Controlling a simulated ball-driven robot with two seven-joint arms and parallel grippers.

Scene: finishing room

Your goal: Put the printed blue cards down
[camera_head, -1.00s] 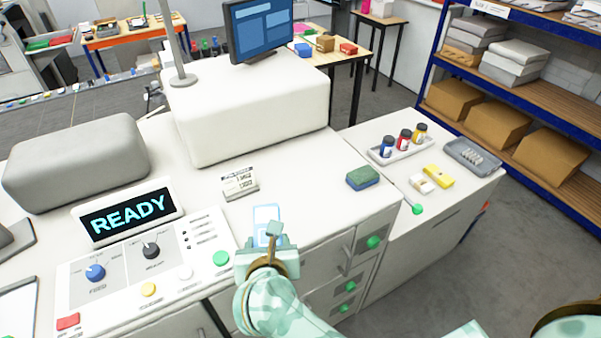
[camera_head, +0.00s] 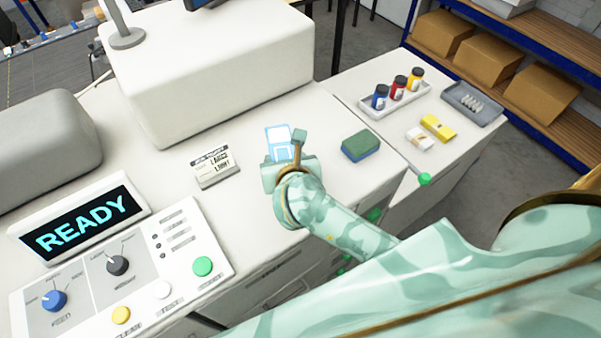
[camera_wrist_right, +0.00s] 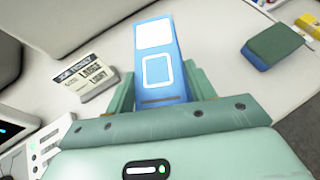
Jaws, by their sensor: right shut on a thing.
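The printed blue cards (camera_head: 279,142) are light blue with white panels and show beyond my right gripper (camera_head: 283,160) in the head view. In the right wrist view the cards (camera_wrist_right: 158,62) stick out from between the two fingers of my right gripper (camera_wrist_right: 159,92), which is shut on them. They are over the white machine top; I cannot tell whether they touch it. Part of the cards is hidden by the gripper. My left gripper is not in view.
A job ticket stand (camera_head: 214,167) is left of the cards and a green-and-blue sponge (camera_head: 360,146) is right. A control panel (camera_head: 122,270) with a READY display (camera_head: 82,222) lies at left. Ink bottles in a white tray (camera_head: 366,108) stand at upper right. White surface around the cards is clear.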

